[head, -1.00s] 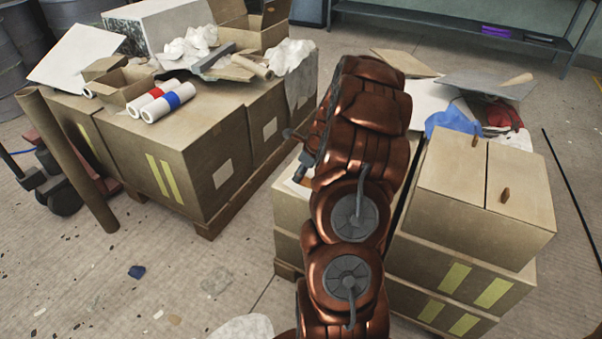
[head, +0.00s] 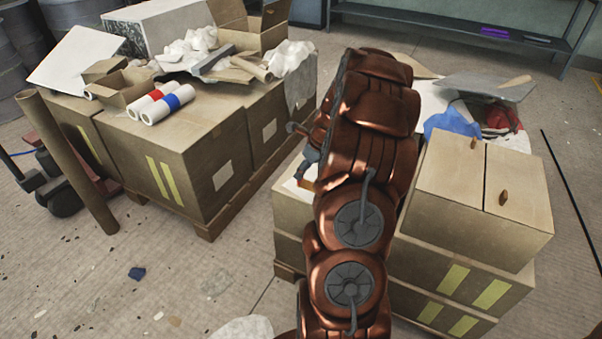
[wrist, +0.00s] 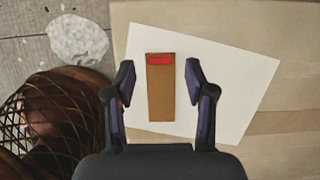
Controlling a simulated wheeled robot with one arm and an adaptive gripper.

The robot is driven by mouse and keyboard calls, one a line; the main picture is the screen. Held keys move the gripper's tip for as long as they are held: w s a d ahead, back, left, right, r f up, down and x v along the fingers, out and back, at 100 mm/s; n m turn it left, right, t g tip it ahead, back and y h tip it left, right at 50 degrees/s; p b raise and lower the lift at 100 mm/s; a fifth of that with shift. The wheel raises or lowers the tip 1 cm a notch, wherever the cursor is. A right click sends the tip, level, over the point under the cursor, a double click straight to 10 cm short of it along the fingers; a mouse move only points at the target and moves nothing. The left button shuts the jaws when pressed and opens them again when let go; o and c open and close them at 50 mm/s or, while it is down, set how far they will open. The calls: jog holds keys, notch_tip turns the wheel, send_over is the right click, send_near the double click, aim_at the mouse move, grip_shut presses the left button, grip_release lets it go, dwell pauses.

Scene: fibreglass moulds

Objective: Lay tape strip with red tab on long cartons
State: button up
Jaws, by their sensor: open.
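The tape strip (wrist: 160,95) is a flat brown piece with a red tab (wrist: 160,59) at its far end. It lies on a white sheet (wrist: 235,85) on a carton top (wrist: 290,115) in the wrist view. My gripper (wrist: 160,76) is open, its two fingers on either side of the strip with gaps between. In the head view my gripper (head: 307,165) is partly hidden behind my arm, near the white sheet (head: 296,186). Yellow-striped cartons (head: 425,275) stand at right, and others (head: 190,160) at left; I cannot tell which are the long ones.
A red-banded roll (head: 152,98) and a blue-banded roll (head: 168,104) lie on the left stack, beside open boxes and crumpled white material (head: 190,48). A brown tube (head: 70,165) leans at the left. A floor gap separates the stacks.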

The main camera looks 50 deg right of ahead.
jog(key=p+v, duration=0.1)
jog(key=v, duration=0.7)
jog(key=s+a+r+n+g+y, duration=0.1)
jog(key=s+a+r+n+g, duration=0.15)
jog(key=a+n, duration=0.8)
jog(key=s+a+r+n+g, duration=0.1)
jog(key=a+r+n, duration=0.3)
jog(key=a, duration=1.2)
jog(key=s+a+n+g+h, duration=0.1)
jog(key=s+a+n, duration=0.5)
jog(key=s+n, duration=0.3)
jog(key=s+a+n+g+h, duration=0.1)
jog(key=s+a+n+g, duration=0.1)
jog(key=s+a+n, duration=0.4)
jog(key=s+n, duration=0.3)
jog(key=s, duration=0.3)
jog(key=shift+s, duration=0.2)
jog(key=shift+r, duration=0.15)
notch_tip(320, 180, up, 25)
jog(key=s+p, duration=0.1)
jog(key=p, duration=2.3)
